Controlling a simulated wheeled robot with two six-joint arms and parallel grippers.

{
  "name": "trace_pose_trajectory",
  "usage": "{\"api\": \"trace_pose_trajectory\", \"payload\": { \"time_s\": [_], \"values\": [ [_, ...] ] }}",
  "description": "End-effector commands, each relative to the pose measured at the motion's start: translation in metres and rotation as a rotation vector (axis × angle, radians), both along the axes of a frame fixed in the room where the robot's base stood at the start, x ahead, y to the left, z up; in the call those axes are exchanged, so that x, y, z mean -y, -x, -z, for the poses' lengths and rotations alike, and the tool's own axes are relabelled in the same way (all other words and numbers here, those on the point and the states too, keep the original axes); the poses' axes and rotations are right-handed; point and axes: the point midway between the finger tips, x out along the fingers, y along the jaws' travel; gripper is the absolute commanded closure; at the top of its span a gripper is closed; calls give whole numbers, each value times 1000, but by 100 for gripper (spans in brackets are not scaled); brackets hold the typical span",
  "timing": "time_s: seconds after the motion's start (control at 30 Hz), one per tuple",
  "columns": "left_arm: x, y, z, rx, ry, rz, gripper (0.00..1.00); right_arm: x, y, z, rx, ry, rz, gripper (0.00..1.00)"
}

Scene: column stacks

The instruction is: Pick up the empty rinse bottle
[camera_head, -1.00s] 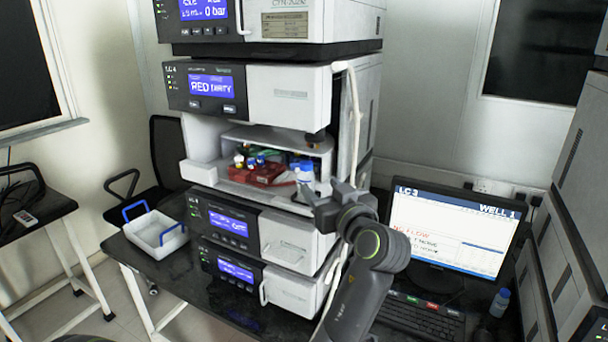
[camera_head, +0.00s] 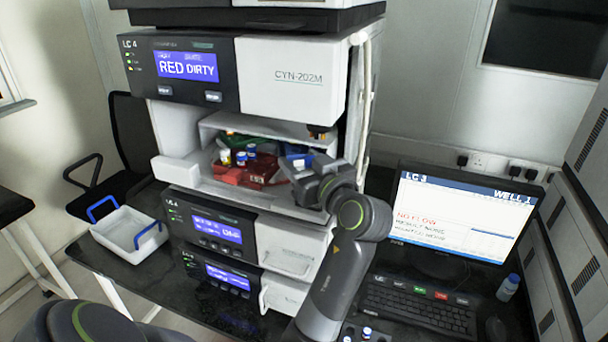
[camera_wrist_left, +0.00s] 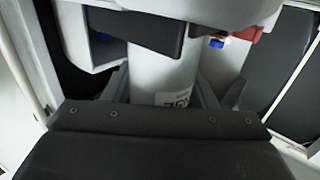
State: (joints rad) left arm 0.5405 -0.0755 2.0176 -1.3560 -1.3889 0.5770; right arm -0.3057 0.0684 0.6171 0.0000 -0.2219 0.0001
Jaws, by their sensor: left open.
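A blue-capped bottle (camera_head: 299,157) stands in the open bay of the LC 4 unit, its body mostly hidden behind my left gripper (camera_head: 312,187). In the left wrist view a white cylindrical body (camera_wrist_left: 163,72) with a partly visible dark-lettered label lies between the fingers of my left gripper. The fingers are open on both sides of it, with no clear grip. I cannot tell whether the bottle is empty. Another small bottle (camera_head: 508,288) with a blue cap stands to the right of the keyboard. My right gripper is not seen.
A red rack (camera_head: 243,172) with small capped vials sits left in the bay. The bay's white walls and the module above (camera_head: 292,75) closely surround my gripper. A white tray (camera_head: 128,232) with blue handles, a monitor (camera_head: 455,222) and a keyboard (camera_head: 420,308) are on the black bench.

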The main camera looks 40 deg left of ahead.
Motion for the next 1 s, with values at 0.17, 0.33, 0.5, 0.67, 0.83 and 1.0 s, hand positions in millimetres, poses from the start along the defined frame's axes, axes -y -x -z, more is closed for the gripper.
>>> {"api": "trace_pose_trajectory", "payload": {
  "time_s": [0.17, 0.33, 0.5, 0.67, 0.83, 1.0],
  "values": [
    [0, 0, 0, 0, 1, 1, 53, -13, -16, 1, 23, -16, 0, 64],
    [0, 0, 0, 0, 1, 1, 76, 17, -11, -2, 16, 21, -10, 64],
    [0, 0, 0, 0, 1, 0, 87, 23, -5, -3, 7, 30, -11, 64],
    [0, 0, 1, -2, 2, 0, 88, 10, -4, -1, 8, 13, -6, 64],
    [0, 0, 2, -4, 3, 0, 88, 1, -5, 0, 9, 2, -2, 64],
    [0, -1, 0, -4, 2, 1, 88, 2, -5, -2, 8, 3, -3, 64]
  ]
}}
